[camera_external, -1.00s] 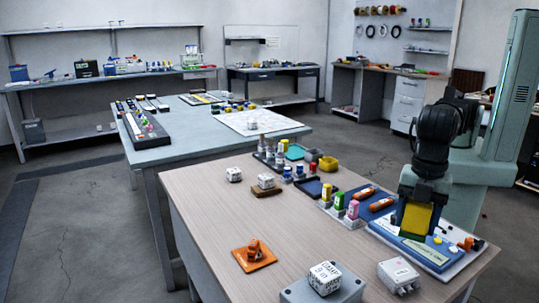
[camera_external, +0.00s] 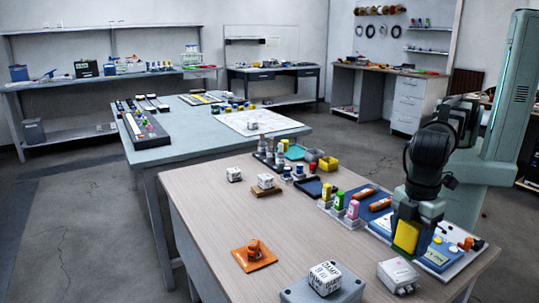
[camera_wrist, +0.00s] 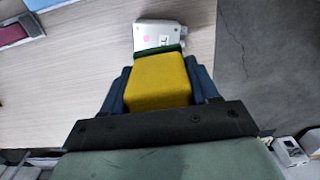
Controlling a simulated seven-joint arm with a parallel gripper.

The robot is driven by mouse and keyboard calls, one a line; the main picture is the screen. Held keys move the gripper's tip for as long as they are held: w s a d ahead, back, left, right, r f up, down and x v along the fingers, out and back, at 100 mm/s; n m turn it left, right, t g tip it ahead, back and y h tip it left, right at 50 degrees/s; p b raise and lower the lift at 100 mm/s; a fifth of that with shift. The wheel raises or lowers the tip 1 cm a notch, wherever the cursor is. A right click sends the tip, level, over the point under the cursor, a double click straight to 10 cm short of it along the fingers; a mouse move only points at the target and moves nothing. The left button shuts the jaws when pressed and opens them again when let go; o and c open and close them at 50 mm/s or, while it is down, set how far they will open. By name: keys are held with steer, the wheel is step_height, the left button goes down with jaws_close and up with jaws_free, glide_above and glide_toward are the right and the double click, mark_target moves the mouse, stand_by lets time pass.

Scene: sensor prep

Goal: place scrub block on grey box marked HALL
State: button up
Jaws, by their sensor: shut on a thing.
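The scrub block (camera_external: 407,236) is yellow, and the wrist view shows it (camera_wrist: 158,84) with a dark green layer at its far end. My gripper (camera_external: 412,232) is shut on it, with a blue finger on each side in the wrist view (camera_wrist: 158,92). The block is held above the right part of the wooden table. A small light grey box (camera_external: 398,275) sits on the table near the front right edge, below and in front of the block. It also shows past the block in the wrist view (camera_wrist: 158,32), partly covered by it. I cannot read its marking.
A larger grey box (camera_external: 296,292) with a lettered white cube (camera_external: 325,279) stands left of the light box. An orange mat (camera_external: 254,259) lies at left. The table's middle is clear.

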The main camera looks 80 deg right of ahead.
mark_target(405, 255)
steer(key=shift+f, duration=2.6)
steer(key=shift+f, duration=0.15)
steer(key=o, duration=1.1)
step_height(405, 255, up, 12)
steer(key=shift+r, duration=0.2)
